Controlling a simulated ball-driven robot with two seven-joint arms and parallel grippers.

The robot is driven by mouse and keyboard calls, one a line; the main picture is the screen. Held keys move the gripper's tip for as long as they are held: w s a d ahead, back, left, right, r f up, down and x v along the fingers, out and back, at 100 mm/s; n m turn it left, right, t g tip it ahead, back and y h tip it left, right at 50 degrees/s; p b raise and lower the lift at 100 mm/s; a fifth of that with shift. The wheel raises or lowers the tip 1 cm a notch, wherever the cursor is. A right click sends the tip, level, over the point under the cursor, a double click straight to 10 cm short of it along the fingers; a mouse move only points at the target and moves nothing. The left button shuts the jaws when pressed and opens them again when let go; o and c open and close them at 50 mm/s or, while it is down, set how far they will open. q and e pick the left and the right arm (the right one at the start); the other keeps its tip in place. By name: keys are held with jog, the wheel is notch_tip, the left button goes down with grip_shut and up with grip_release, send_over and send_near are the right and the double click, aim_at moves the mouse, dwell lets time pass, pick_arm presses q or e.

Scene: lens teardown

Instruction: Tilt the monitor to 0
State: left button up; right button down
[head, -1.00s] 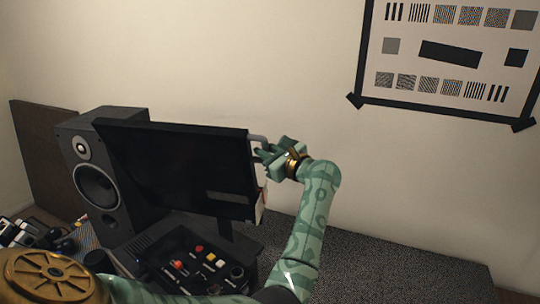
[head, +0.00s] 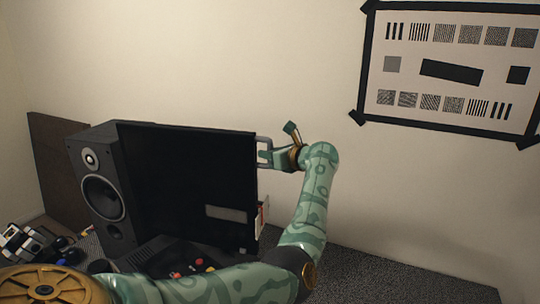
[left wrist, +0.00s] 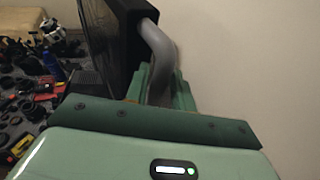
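The black monitor (head: 185,180) stands in front of the speaker, its dark screen facing me and looking close to upright. A grey handle (head: 264,150) sticks out from its upper right edge; in the left wrist view this handle (left wrist: 160,55) curves out beside the monitor's dark edge (left wrist: 110,45). My left gripper (head: 279,145) is at the handle, its fingers spread apart, one low by the handle and one pointing up. In the left wrist view the green fingers are partly hidden behind the handle. My right gripper is not in view.
A speaker (head: 101,200) stands left of the monitor. A control panel with coloured knobs (head: 197,262) is partly hidden below the screen and my left arm. Small camera parts (head: 25,240) lie at far left. A test chart (head: 450,73) hangs on the wall. The table at right is bare.

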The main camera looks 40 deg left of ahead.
pick_arm(q)
jog(key=shift+w+a+f, duration=0.1)
jog(key=shift+w+f, duration=0.05)
jog(key=b+v, duration=0.4)
jog(key=v, duration=1.2)
jog(key=shift+d, duration=0.25)
jog(key=shift+r, duration=0.2)
